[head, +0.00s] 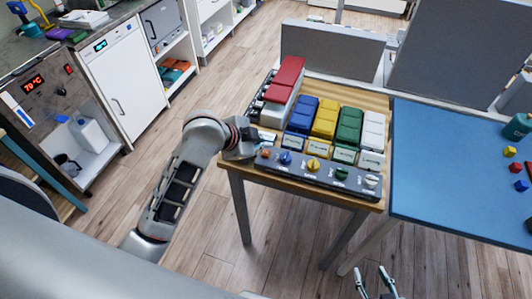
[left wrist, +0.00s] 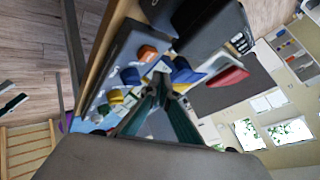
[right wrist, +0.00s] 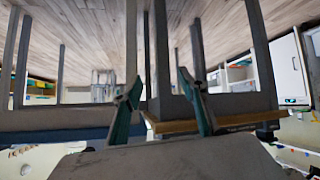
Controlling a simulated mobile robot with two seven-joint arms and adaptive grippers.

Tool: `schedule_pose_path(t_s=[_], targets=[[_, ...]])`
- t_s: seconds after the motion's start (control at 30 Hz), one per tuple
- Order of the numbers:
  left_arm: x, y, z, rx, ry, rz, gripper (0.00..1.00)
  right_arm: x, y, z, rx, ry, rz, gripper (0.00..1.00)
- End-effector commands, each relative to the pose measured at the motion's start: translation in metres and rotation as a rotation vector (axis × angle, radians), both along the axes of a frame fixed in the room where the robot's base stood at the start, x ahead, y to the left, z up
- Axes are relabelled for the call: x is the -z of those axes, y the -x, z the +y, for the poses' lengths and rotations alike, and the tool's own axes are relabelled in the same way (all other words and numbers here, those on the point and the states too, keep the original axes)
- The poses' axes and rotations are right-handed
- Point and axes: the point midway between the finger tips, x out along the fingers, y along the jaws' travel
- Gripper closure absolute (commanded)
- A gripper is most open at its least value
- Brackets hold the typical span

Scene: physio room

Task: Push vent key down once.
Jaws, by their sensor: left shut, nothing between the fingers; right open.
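A console with coloured keys stands on a wooden table (head: 258,172): blue (head: 302,115), yellow (head: 325,118), green (head: 349,126) and white (head: 373,130) blocks, with a red-topped block (head: 288,72) at the back left. Small pale labelled keys lie in front of them; the lettering is too small to tell which is the vent key. My left gripper (head: 254,141) is shut and empty at the console's front left. In the left wrist view its tips (left wrist: 162,72) are close to a pale key; contact cannot be told. My right gripper (head: 376,283) is open and empty, below and in front of the table.
A grey strip with coloured knobs (head: 313,166) runs along the console's front edge. A blue-topped table (head: 440,165) with small coloured pieces adjoins at right. Grey partitions (head: 330,52) stand behind. A counter and white cabinet (head: 124,85) are at left. The floor between is clear.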

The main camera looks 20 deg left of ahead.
Motion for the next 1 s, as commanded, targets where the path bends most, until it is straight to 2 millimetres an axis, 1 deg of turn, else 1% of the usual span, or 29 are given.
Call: schedule_pose_path(t_s=[0.03, 0.1, 0.23, 0.4, 1.0], targets=[[0.006, 0.0, 0.0, 0.0, -0.001, 0.0, 1.0, 0.001, -0.001, 0.003, -0.003, -0.003, -0.005, 0.58], [0.009, 0.0, 0.0, 0.0, -0.001, 0.0, 1.0, -0.001, -0.003, 0.005, -0.006, -0.008, -0.012, 0.58], [0.013, 0.0, 0.0, 0.001, -0.001, 0.0, 1.0, -0.007, -0.007, 0.005, -0.011, -0.008, -0.025, 0.58], [0.013, 0.0, 0.0, 0.001, -0.001, 0.0, 1.0, -0.011, -0.009, 0.003, -0.019, 0.0, -0.034, 0.58], [0.013, 0.0, 0.0, 0.0, 0.0, 0.0, 1.0, -0.006, -0.006, 0.003, -0.016, -0.001, -0.024, 0.58]])
